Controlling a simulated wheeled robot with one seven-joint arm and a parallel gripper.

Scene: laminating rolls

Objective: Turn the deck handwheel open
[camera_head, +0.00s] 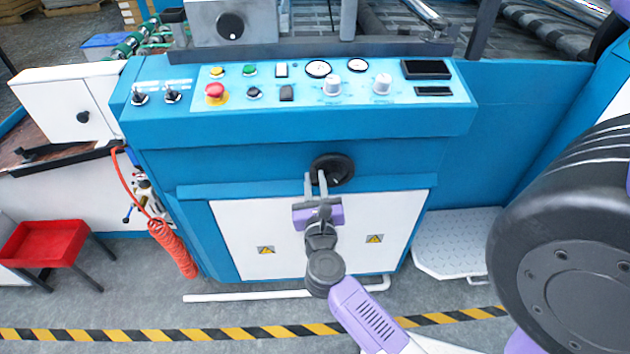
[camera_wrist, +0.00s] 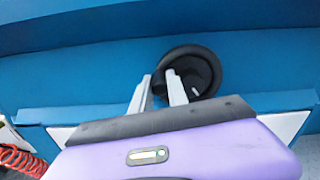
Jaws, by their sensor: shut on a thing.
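The deck handwheel (camera_head: 341,165) is a black round wheel on the blue front panel (camera_head: 255,160) of the machine, below the control deck. It also shows in the wrist view (camera_wrist: 205,62), up and right of the middle. My gripper (camera_head: 316,178) is at the wheel's left side. In the wrist view its two pale fingers (camera_wrist: 160,90) reach up to the wheel and are shut on the left part of its rim. The fingers hide part of the rim. The wheel's face and a small light mark on it stay visible.
Above the wheel, the sloped control panel (camera_head: 330,85) carries knobs, gauges and a red emergency button (camera_head: 215,93). White cabinet doors (camera_head: 235,240) lie below. A coiled red hose (camera_head: 172,245) hangs at the left, near a red tray (camera_head: 45,243). A white step plate (camera_head: 458,240) is at the right.

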